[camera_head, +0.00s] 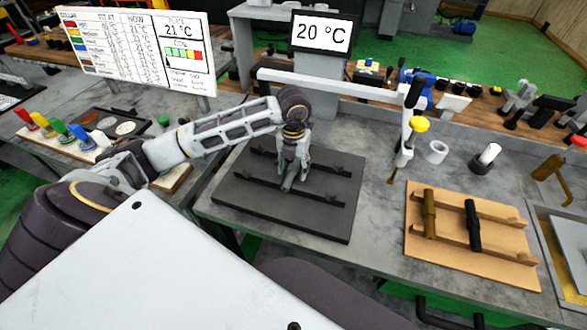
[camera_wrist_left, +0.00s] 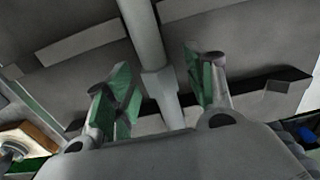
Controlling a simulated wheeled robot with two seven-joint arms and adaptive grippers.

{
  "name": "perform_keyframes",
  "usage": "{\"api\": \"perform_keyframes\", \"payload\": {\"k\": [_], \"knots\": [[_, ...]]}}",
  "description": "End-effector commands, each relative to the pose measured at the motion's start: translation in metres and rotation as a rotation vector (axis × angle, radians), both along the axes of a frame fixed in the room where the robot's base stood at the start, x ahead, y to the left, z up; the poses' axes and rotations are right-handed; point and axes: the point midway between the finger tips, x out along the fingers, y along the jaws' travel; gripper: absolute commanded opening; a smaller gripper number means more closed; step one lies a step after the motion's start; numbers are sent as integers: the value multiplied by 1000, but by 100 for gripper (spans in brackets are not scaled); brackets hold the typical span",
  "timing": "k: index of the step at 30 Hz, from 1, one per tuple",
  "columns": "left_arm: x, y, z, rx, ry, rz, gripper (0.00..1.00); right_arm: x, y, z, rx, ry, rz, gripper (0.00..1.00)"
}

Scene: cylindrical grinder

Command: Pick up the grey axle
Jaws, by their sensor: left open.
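The grey axle (camera_head: 288,183) lies across the dark rails of a black mat (camera_head: 330,222) on the bench, and most of it is hidden by my gripper in the head view. My left gripper (camera_head: 294,164) is over it, pointing down. In the left wrist view the axle (camera_wrist_left: 144,35) runs between the two green-padded fingers of the left gripper (camera_wrist_left: 160,75). The fingers are apart on either side of the axle, with gaps to it. My right gripper is not in view.
A wooden rack (camera_head: 450,257) to the right holds a brass axle (camera_head: 429,215) and a black axle (camera_head: 473,225). A stand with a yellow knob (camera_head: 419,124), a white ring (camera_head: 436,152) and a temperature display (camera_head: 322,35) stand behind. Grey bench is bare between mat and rack.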

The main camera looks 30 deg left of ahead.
Motion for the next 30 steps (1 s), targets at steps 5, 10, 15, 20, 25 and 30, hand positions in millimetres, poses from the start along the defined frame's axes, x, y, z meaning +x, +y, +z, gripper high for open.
{"api": "perform_keyframes", "payload": {"k": [5, 10, 15, 20, 25, 30], "knots": [[0, 0, -1, 0, 0, 0, 54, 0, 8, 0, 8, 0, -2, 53], [0, 0, 0, 0, 0, 0, 54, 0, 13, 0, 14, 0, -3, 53], [0, 0, 0, 0, 0, 1, 44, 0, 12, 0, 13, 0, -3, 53], [0, 0, 0, 0, 0, 1, 23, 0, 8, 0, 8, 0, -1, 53], [0, 0, 0, 0, 0, 1, 1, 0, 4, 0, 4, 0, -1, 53], [0, 0, 0, 0, 0, 0, 0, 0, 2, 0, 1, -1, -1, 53]]}}
